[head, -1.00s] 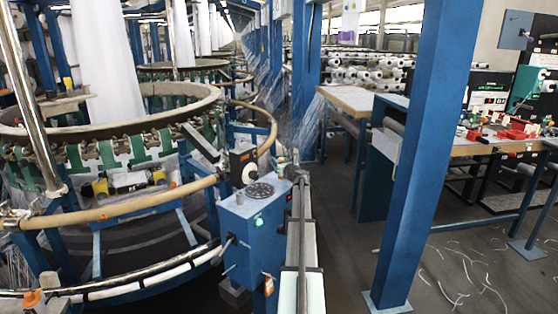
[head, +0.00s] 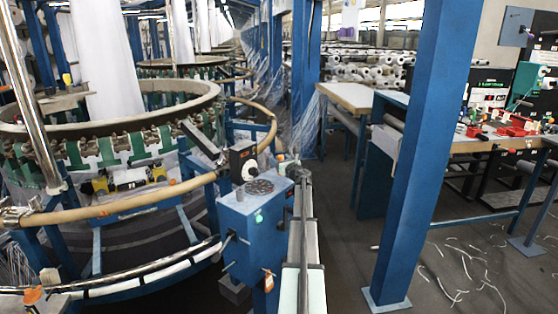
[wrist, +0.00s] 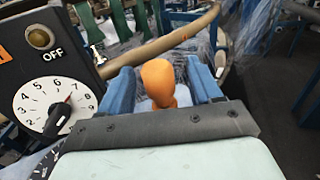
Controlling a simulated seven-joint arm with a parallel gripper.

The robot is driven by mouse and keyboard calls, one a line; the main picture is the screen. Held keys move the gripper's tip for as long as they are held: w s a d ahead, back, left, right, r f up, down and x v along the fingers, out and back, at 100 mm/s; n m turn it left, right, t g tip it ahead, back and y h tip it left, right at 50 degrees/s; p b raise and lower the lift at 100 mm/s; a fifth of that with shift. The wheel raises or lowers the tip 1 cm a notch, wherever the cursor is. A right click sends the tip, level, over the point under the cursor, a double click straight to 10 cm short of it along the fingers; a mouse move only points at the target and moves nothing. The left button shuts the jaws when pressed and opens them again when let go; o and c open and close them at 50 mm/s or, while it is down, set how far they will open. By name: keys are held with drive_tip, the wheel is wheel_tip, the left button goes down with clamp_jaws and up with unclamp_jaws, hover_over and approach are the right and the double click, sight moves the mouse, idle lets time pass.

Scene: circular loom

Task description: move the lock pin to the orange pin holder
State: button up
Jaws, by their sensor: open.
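In the wrist view an orange rounded knob (wrist: 158,78), which looks like the head of the lock pin, stands between the two blue fingers of my gripper (wrist: 163,90). The fingers are open, with visible gaps on both sides of the knob. Its lower part is hidden behind the dark gripper edge. In the head view my gripper (head: 288,165) is beside the dial box, and the knob is too small to make out there.
A black control box with a white dial (wrist: 55,108) is close on the left of my gripper. The blue box (head: 252,225) with a round perforated disc stands beside my arm. The wooden loom ring (head: 130,202) curves behind.

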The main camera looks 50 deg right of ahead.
drive_tip(key=v, duration=1.2)
